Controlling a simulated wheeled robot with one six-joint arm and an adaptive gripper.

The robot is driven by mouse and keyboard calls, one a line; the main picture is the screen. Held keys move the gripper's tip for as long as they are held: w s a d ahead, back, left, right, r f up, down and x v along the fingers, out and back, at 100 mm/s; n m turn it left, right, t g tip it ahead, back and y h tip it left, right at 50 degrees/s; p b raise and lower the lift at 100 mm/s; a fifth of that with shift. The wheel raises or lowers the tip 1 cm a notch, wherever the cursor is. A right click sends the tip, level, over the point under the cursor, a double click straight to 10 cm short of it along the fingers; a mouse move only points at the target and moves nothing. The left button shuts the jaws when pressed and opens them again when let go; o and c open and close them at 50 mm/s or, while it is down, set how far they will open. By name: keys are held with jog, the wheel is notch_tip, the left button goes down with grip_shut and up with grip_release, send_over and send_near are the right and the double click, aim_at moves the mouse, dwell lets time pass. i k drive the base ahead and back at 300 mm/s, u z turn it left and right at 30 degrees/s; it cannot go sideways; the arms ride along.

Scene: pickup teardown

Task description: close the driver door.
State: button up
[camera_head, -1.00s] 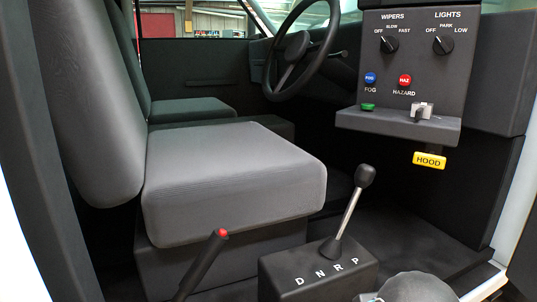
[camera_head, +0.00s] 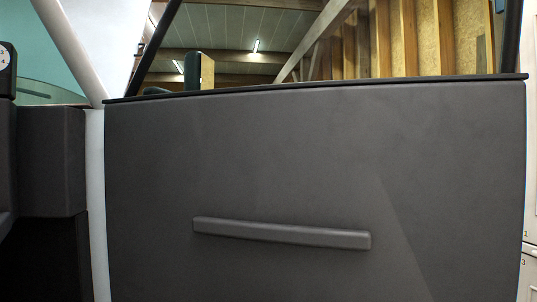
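The driver door (camera_head: 290,150) fills most of the head view, its dark grey inner panel facing me. A long horizontal pull handle (camera_head: 282,233) runs across the lower middle of the panel. A black sill strip (camera_head: 320,87) tops the panel, with the window opening above it. A pale door-frame pillar (camera_head: 97,200) stands at the panel's left edge. The panel's right edge is free, with other things visible past it. My gripper is not in the current view.
Part of the dark dashboard (camera_head: 50,160) shows at the left, beside the pillar. Through the window opening I see a wooden-framed wall (camera_head: 430,40) and a ceiling with lights. Pale drawer fronts (camera_head: 530,270) show at the far right edge.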

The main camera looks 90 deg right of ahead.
aim_at(255, 150)
jog(key=k, duration=1.05)
jog(key=z, duration=1.3)
jog(key=k, duration=1.2)
jog(key=z, duration=1.4)
jog(key=i, duration=0.5)
jog(key=z, duration=0.1)
